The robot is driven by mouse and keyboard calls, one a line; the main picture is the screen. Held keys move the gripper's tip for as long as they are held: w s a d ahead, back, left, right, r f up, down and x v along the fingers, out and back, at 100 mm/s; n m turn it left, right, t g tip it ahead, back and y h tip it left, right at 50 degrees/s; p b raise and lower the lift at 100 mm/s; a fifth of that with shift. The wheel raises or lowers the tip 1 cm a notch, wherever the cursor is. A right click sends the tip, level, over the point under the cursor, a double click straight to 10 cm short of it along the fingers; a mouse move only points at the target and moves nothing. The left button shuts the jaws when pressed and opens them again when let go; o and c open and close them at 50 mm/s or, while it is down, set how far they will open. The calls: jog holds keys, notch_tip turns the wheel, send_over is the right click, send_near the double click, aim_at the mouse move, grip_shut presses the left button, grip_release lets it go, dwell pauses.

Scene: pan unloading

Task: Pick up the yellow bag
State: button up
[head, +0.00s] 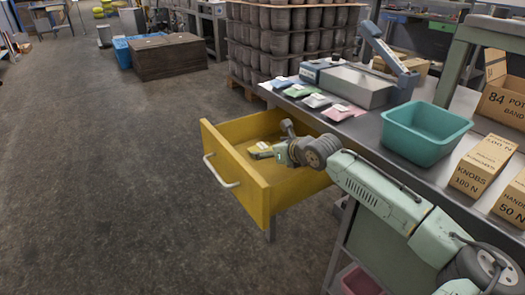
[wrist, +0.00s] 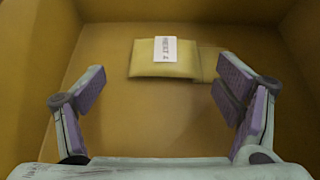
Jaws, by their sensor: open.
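The yellow bag (wrist: 148,67) lies flat on the floor of the open yellow drawer (head: 235,195), with a white label on it. It also shows in the head view (head: 257,155), partly hidden by my gripper. My gripper (wrist: 155,95) is inside the drawer, open and empty. In the wrist view its purple-padded fingers stand wide apart, and the bag lies ahead between their lines, toward the far wall. A flat yellowish patch (wrist: 208,64) shows just right of the bag; I cannot tell whether it is part of it.
Drawer walls surround my gripper. On the bench above lie blue (head: 281,83), green (head: 298,91), grey (head: 317,101) and pink (head: 343,112) bags. A teal bin (head: 420,145), a grey metal box (head: 355,88) and cardboard boxes (head: 483,165) stand there too. The floor left of the drawer is clear.

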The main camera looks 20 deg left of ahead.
aim_at(262, 146)
jog(key=x, duration=0.3)
jog(key=p+x, duration=0.1)
jog(key=x, duration=0.1)
jog(key=shift+w+r, duration=0.3)
jog(key=shift+c, duration=0.4)
jog(key=c, duration=1.2)
jog(key=shift+r, duration=0.1)
jog(key=shift+c, duration=0.2)
